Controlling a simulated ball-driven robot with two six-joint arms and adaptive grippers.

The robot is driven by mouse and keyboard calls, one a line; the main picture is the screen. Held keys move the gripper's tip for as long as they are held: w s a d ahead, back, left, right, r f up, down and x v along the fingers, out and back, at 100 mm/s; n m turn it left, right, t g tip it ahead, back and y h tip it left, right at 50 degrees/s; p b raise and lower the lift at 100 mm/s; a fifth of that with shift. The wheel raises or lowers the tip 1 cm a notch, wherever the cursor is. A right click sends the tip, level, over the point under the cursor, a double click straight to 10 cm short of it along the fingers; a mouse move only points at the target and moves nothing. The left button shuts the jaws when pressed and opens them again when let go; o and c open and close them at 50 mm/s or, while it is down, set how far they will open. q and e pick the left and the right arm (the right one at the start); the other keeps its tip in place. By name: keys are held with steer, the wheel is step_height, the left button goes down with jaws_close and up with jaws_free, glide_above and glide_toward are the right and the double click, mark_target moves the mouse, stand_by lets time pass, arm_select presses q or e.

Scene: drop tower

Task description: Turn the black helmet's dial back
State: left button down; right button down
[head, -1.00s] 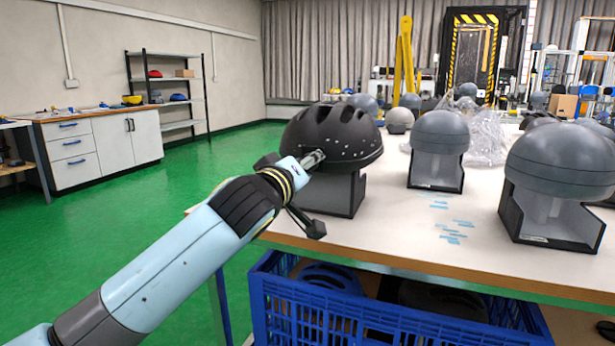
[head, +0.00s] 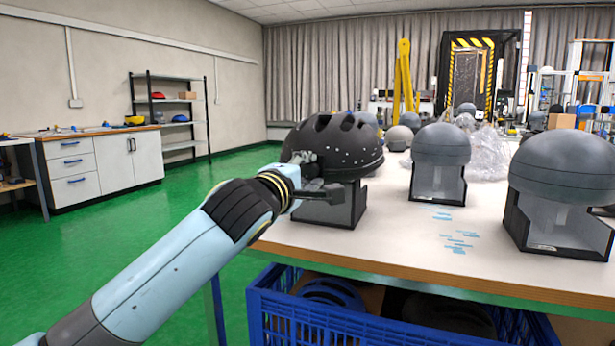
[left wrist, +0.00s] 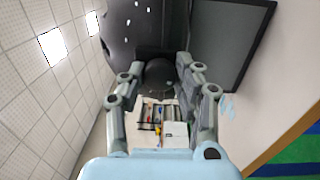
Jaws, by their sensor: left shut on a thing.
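The black helmet (head: 340,145) sits on a dark open-fronted stand (head: 345,208) at the left end of the white table. White dots run along its side. My left gripper (head: 308,163) reaches the helmet's rear lower edge from the left. In the left wrist view, the helmet's dark shell (left wrist: 133,22) fills the top, and a dark round dial (left wrist: 159,74) lies between the two fingers of my left gripper (left wrist: 160,80). The gripper is shut on the dial. The head view hides the dial behind the gripper. My right gripper is out of view.
Two grey headforms, a middle one (head: 441,145) and a right one (head: 565,165), stand on the table (head: 400,245). Crumpled clear plastic (head: 488,150) lies behind them. A blue crate (head: 345,325) is below the table's front edge. Blue tape marks lie on the clear tabletop.

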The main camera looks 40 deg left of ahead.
arm_select(q)
steer(key=shift+n, duration=0.6)
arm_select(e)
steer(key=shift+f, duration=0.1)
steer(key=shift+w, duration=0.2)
arm_select(q)
steer(key=c, duration=0.9)
jaws_free()
steer(key=shift+c, duration=0.2)
steer(key=shift+s+f, duration=0.1)
steer(key=shift+s, duration=0.2)
steer(key=v, duration=1.1)
steer(key=shift+s, duration=0.2)
steer(key=shift+d, duration=0.1)
